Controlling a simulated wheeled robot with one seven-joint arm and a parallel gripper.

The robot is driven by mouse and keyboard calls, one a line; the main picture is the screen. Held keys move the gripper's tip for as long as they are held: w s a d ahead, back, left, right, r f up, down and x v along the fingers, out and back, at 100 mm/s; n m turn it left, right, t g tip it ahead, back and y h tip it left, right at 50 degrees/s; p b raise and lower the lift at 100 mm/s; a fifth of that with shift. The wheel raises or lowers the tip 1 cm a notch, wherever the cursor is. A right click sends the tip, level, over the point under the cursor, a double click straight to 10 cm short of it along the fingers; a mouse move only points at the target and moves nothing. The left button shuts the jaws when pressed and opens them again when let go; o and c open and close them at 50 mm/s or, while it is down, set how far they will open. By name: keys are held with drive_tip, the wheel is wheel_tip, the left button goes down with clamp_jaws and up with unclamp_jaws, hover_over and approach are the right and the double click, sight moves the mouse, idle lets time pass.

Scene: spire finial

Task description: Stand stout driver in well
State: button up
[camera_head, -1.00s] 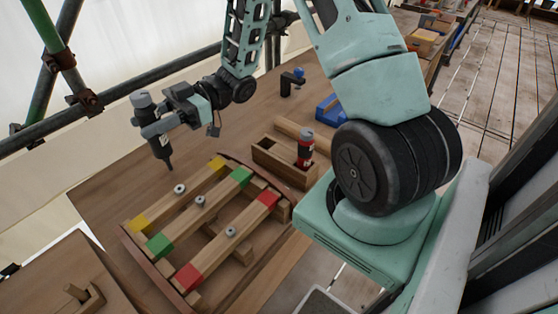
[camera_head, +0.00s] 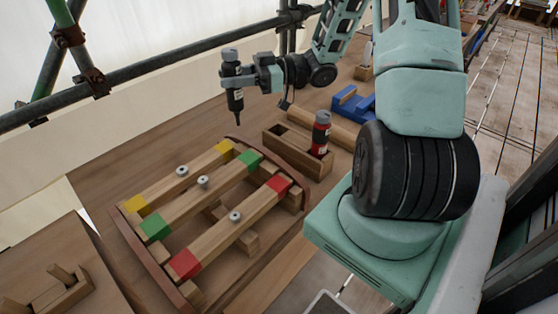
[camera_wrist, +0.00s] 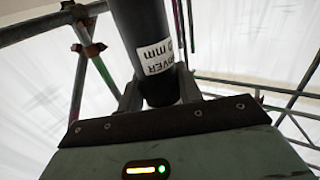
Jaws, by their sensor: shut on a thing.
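My gripper (camera_head: 239,84) is shut on a dark driver (camera_head: 235,101) with a grey cap and a narrow tip. It holds the driver nearly upright, tip down, in the air above the table. In the wrist view the driver (camera_wrist: 140,25) sits between both fingers, and part of its white label reads "mm". The wooden holder (camera_head: 306,169) stands to the right of and below the driver in the head view. The holder's left part shows an empty opening. The held driver is apart from the holder.
A curved wooden frame (camera_head: 161,272) with several colour-ended bars and metal bolts lies left of the holder. A blue block (camera_head: 352,103) sits behind. Scaffold pipes (camera_head: 150,72) cross the back left. A small wooden box (camera_head: 66,295) is at the lower left.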

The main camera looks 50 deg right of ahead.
drive_tip(key=s+d+f+m+t+h+b, duration=0.1)
drive_tip(key=s+d+t+b, duration=0.1)
drive_tip(key=d, duration=0.3)
drive_tip(key=s+d+f+m+t+h+b, duration=0.2)
drive_tip(key=d, duration=0.4)
drive_tip(key=shift+f+m+h, duration=0.25)
drive_tip(key=shift+m+h, duration=0.05)
drive_tip(key=shift+f, duration=0.1)
wheel_tip(320, 180, down, 9)
drive_tip(key=shift+f, duration=0.2)
drive_tip(key=shift+w, duration=0.1)
drive_tip(key=shift+f, duration=0.3)
drive_tip(key=o, duration=1.2)
drive_tip(key=shift+r, duration=0.1)
drive_tip(key=shift+d+b, duration=0.1)
drive_tip(key=shift+b, duration=0.2)
